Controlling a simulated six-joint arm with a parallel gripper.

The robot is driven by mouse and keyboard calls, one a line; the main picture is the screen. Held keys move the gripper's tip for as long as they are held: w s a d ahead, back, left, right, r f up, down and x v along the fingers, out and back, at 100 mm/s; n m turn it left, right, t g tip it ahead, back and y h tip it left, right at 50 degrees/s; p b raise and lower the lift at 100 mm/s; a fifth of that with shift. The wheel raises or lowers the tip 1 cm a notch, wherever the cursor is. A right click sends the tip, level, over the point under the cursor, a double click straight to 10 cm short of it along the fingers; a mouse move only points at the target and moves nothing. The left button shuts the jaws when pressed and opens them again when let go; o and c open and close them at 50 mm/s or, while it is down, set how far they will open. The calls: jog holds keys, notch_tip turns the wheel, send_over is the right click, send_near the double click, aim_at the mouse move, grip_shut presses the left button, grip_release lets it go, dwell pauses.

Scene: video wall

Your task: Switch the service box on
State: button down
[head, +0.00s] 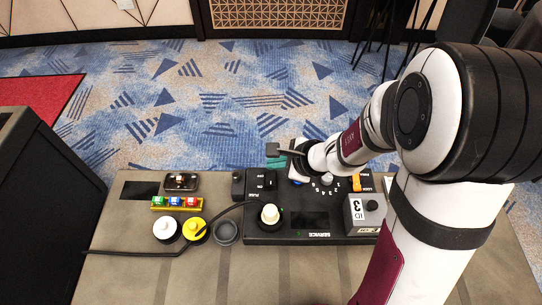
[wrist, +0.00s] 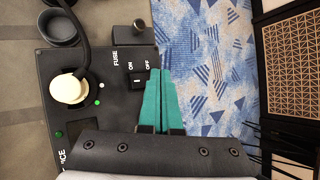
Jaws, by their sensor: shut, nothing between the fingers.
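The black service box (head: 262,234) lies on the table, its label upside down in the head view. It fills the left of the wrist view (wrist: 85,110). Its small black rocker switch (wrist: 138,82), marked ON and OFF, also shows near the box's far edge in the head view (head: 267,181). Which way the rocker is tipped is too small to tell. My gripper (wrist: 160,72) is shut and empty, its teal fingers together. In the wrist view the fingertips appear just right of the switch, beside the OFF mark. In the head view my gripper (head: 273,156) is beyond the box's far edge.
A cream plug (head: 270,215) with a black cable sits on the box. A grey ID 3 block (head: 362,214) is at its right. White (head: 166,229) and yellow (head: 195,229) plugs and a small colored fuse rack (head: 177,203) stand left. Carpet lies beyond the table.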

aim_at(275, 183)
jog(key=shift+s+f, duration=0.2)
jog(key=shift+f, duration=0.8)
jog(key=shift+s+f, duration=0.15)
jog(key=shift+f, duration=0.85)
dwell(0.4)
jog(key=shift+f, duration=0.4)
jog(key=shift+s+f, duration=0.1)
jog(key=shift+f, duration=0.25)
dwell(0.4)
jog(key=shift+r, duration=0.8)
jog(key=shift+w+r, duration=0.25)
jog(key=shift+r, duration=1)
jog(key=shift+w+r, duration=0.25)
jog(key=shift+r, duration=0.95)
jog(key=shift+r, duration=0.1)
